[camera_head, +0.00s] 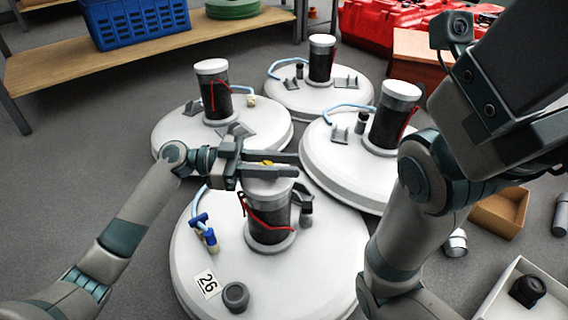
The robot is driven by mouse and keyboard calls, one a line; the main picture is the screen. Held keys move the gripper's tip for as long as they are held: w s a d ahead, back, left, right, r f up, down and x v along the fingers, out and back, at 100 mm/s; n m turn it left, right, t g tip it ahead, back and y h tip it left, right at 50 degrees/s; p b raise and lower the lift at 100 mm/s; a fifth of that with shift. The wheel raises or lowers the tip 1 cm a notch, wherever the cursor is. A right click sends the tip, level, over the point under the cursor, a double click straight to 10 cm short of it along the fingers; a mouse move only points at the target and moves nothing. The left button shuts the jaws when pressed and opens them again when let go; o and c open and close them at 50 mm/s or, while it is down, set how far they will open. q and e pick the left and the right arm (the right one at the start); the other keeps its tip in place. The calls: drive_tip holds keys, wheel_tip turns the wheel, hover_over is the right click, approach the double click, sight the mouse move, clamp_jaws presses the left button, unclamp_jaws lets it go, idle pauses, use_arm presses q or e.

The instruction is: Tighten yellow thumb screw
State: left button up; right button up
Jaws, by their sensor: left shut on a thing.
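The yellow thumb screw (267,163) shows as a small yellow spot at the top of the nearest black canister (268,215), which has a pale grey cap and a red strap. That canister stands upright on the nearest round white tank lid (200,240), marked 26. My left gripper (283,164) reaches in from the left, level with the canister's cap, with its fingers on either side of the yellow screw and shut on it. The fingers hide most of the screw. My right arm fills the right side of the view; its gripper is outside the picture.
Three more white lids with black canisters stand behind. The near lid carries a blue valve (204,232) and a dark knob (235,296). A wooden shelf (150,50) with a blue crate (135,20) is at back left. Open boxes (500,212) lie at right.

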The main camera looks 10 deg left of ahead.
sight(274, 185)
use_arm(q)
drive_tip(key=m+g, duration=0.2)
drive_tip(key=g, duration=0.1)
drive_tip(key=s+m+g, duration=0.1)
drive_tip(key=g, duration=0.2)
drive_tip(key=shift+m, duration=0.4)
drive_tip(key=m+g, duration=0.1)
drive_tip(key=g, duration=0.1)
drive_tip(key=s+m+g+y, duration=0.1)
drive_tip(key=g, duration=0.1)
drive_tip(key=shift+a+m, duration=0.1)
drive_tip(key=shift+m, duration=0.3)
drive_tip(key=shift+s+a+m+g+y, duration=0.15)
drive_tip(key=shift+s+m+g+y, duration=0.1)
drive_tip(key=shift+m+g+y, duration=0.7)
drive_tip(key=shift+s+a+m+g+y, duration=0.2)
drive_tip(key=shift+m+g+y, duration=0.35)
drive_tip(key=shift+g, duration=0.8)
drive_tip(key=shift+s+m, duration=0.1)
drive_tip(key=shift+m, duration=0.2)
drive_tip(key=shift+s+m+g+y, duration=0.1)
drive_tip(key=shift+m+g+y, duration=0.35)
drive_tip(key=shift+g, duration=0.25)
drive_tip(key=shift+o, duration=0.2)
drive_tip(key=shift+s+m+g+y, duration=0.15)
drive_tip(key=shift+m+g+y, duration=0.25)
drive_tip(key=shift+y, duration=0.15)
drive_tip(key=shift+a+m, duration=0.1)
drive_tip(key=shift+m, duration=0.15)
